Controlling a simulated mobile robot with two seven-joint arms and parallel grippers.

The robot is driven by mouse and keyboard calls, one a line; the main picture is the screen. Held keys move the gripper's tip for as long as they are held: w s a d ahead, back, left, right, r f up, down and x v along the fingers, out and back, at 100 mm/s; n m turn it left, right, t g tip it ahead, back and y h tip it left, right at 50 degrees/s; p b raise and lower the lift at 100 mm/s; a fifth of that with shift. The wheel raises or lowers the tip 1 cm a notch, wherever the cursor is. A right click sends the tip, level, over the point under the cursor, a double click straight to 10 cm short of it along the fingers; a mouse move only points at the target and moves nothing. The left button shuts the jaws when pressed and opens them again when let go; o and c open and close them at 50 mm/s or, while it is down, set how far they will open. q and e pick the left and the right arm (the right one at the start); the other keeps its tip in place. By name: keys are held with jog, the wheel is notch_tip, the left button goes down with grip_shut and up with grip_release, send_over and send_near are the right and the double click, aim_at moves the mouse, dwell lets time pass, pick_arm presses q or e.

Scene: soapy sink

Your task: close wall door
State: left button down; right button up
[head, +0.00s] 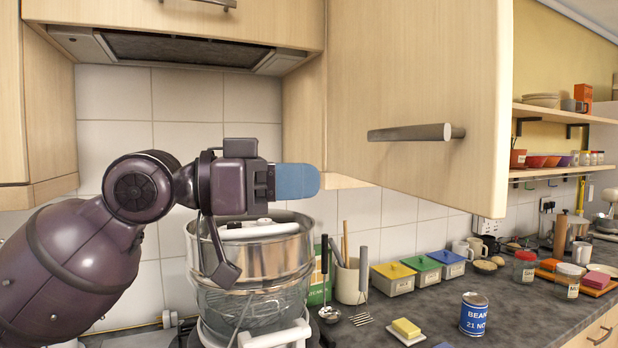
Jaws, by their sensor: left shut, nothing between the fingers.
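The wall door (420,85) is a pale wood cabinet door that stands open, swung out toward me at the upper right of centre. A grey bar handle (415,132) is fixed across its lower part. My left gripper (298,182) is shut and empty, with its blue fingers pointing right. In the picture it is left of the door, near the cabinet's lower corner, and appears apart from the handle. The inside of the cabinet is hidden by the door. My right gripper is not in view.
A steel pot (250,250) stands below my left gripper. On the dark counter (515,305) are a utensil holder (349,283), coloured-lid boxes (393,278) and a blue can (474,314). A range hood (180,50) is at the upper left. Space before the door looks clear.

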aim_at(409, 178)
pick_arm(q)
jog(key=d, duration=0.3)
jog(key=w+d, duration=0.1)
jog(key=d, duration=0.2)
jog(key=d+p, duration=0.1)
jog(key=d, duration=0.3)
jog(key=shift+w, duration=0.2)
jog(key=shift+w+d, duration=0.15)
jog(key=shift+d, duration=0.6)
